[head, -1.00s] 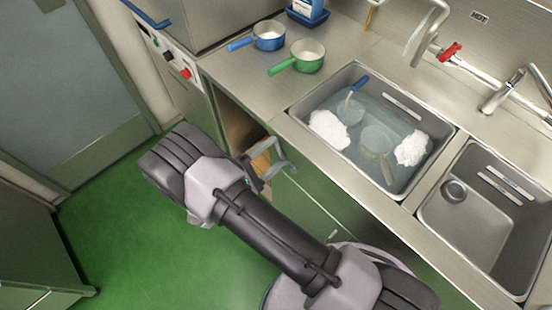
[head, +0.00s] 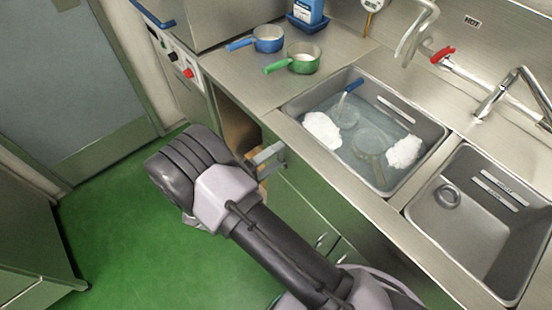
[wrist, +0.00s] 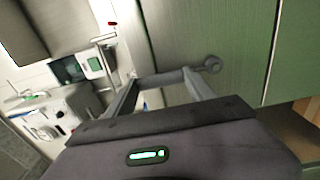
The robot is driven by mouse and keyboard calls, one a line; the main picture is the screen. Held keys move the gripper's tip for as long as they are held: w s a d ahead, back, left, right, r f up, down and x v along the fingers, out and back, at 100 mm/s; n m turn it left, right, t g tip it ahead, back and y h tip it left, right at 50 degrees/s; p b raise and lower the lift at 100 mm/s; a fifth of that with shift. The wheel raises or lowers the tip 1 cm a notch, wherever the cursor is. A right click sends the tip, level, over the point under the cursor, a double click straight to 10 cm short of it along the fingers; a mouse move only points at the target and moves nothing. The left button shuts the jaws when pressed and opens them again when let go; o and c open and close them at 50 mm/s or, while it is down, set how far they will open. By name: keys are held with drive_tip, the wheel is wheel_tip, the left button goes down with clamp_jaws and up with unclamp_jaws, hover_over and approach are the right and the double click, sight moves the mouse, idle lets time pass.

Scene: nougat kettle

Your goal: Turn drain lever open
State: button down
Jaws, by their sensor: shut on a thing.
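My gripper (head: 270,161) is low in front of the cabinet below the counter in the head view. In the wrist view my gripper (wrist: 161,76) has its two fingers apart, with a grey bar between their tips. This bar, which looks like the drain lever (wrist: 163,79), ends in a ring just past the right finger, against the green panel. My gripper is shut on it. The left sink basin (head: 310,98) holds water, two white lumps and some utensils. Its drain is hidden.
The green cabinet front (head: 310,205) is close to my gripper, with an open recess on its left. A blue pan (head: 268,40) and a green pan (head: 303,60) stand on the counter. The right basin (head: 470,235) looks empty.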

idle(0.4)
drive_tip(key=shift+c, duration=1.6)
unclamp_jaws()
drive_tip(key=p+v, duration=0.3)
drive_tip(key=v, duration=1.4)
drive_tip(key=shift+s, duration=0.2)
drive_tip(key=shift+a+r, duration=0.1)
drive_tip(key=shift+a, duration=0.05)
